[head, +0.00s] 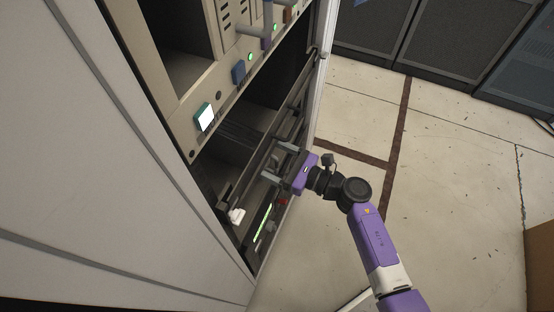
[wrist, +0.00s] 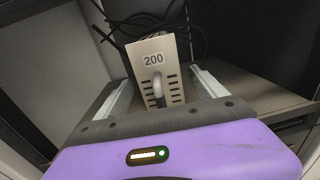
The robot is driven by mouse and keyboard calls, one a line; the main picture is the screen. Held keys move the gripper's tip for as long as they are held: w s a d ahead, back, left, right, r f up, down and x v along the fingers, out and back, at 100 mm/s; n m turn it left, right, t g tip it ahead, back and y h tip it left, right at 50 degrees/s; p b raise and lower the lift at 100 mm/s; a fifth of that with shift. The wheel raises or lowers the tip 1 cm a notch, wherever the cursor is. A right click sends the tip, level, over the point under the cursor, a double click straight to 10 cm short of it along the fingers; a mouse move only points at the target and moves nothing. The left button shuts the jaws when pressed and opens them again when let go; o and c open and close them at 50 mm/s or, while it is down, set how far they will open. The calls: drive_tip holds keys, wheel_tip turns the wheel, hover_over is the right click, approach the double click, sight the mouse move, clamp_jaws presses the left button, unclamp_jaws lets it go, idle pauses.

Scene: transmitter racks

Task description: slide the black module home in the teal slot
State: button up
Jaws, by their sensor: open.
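A teal tag with a lit white face (head: 204,117) sits on the rack's beige strip, below a dark empty bay (head: 185,52). My gripper (head: 272,160) is open and empty at the lower, dark part of the rack, well below that tag. In the wrist view a beige vented panel marked 200 (wrist: 153,60), with a pale upright handle (wrist: 157,88), stands ahead between the two spread fingers (wrist: 160,85). The fingers do not appear to touch it. I cannot make out a plainly black module; the lower bay is too dark.
Vented panels with handles (head: 228,18) fill the upper bays beside a blue tag (head: 238,73). Black cables (wrist: 140,22) hang behind the 200 panel. A white piece (head: 236,215) and a green light strip (head: 262,222) are low on the rack.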

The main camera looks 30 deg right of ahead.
drive_tip(key=shift+x, duration=2.05)
clamp_jaws()
drive_tip(key=shift+s+d, duration=0.15)
drive_tip(key=shift+s, duration=0.05)
drive_tip(key=shift+s+d, duration=0.2)
drive_tip(key=shift+s, duration=0.1)
drive_tip(key=shift+s+d, duration=0.35)
drive_tip(key=shift+s, duration=0.2)
drive_tip(key=shift+s+d, duration=0.15)
drive_tip(key=shift+s, duration=0.15)
drive_tip(key=shift+s+d, duration=0.35)
drive_tip(key=shift+s, duration=0.2)
